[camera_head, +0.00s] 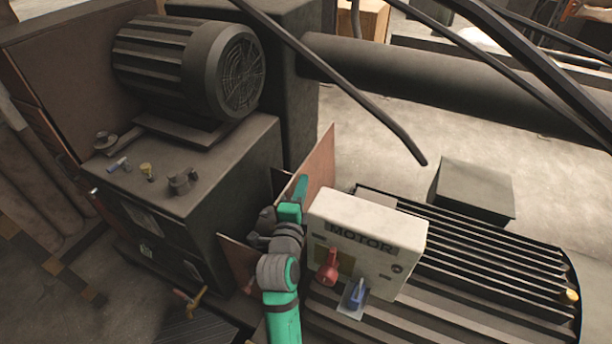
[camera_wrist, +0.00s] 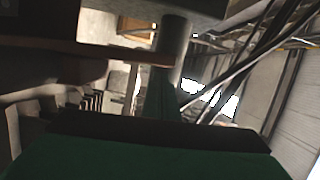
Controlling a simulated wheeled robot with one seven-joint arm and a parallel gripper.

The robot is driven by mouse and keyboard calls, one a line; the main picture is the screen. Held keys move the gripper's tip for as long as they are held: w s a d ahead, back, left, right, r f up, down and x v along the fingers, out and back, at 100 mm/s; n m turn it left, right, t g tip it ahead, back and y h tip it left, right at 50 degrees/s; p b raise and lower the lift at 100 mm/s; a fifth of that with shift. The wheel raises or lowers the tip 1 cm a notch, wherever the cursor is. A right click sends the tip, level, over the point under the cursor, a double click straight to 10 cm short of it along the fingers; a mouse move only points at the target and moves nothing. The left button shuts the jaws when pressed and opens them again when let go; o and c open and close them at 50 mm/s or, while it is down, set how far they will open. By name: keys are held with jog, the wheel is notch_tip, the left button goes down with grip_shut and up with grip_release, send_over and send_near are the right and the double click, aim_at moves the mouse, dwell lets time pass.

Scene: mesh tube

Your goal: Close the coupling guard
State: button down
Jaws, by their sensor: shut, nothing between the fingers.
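The coupling guard appears to be the thin reddish-brown panels between the dark machine block and the motor box. One panel (camera_head: 322,158) stands up behind my gripper, and a lower panel (camera_head: 238,262) shows left of my arm. My green and grey arm reaches up between the block and the box. My gripper (camera_head: 299,187) is shut and empty, close to the upper panel; I cannot tell whether it touches. In the wrist view my green gripper body fills the bottom, with a narrow finger (camera_wrist: 161,98) above it. A brownish edge (camera_wrist: 105,52) crosses the upper left. The coupling itself is hidden.
The white box marked MOTOR (camera_head: 385,229), with a red and a blue lever, stands right beside my arm. The dark block (camera_head: 225,190) bounds the left side and carries a finned motor (camera_head: 165,65). A ribbed motor housing (camera_head: 480,270) lies right. Open floor (camera_head: 400,130) shows behind.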

jog(key=shift+w+d, duration=0.15)
jog(key=shift+w, duration=0.85)
jog(key=shift+w+d, duration=0.15)
jog(key=shift+w, duration=0.85)
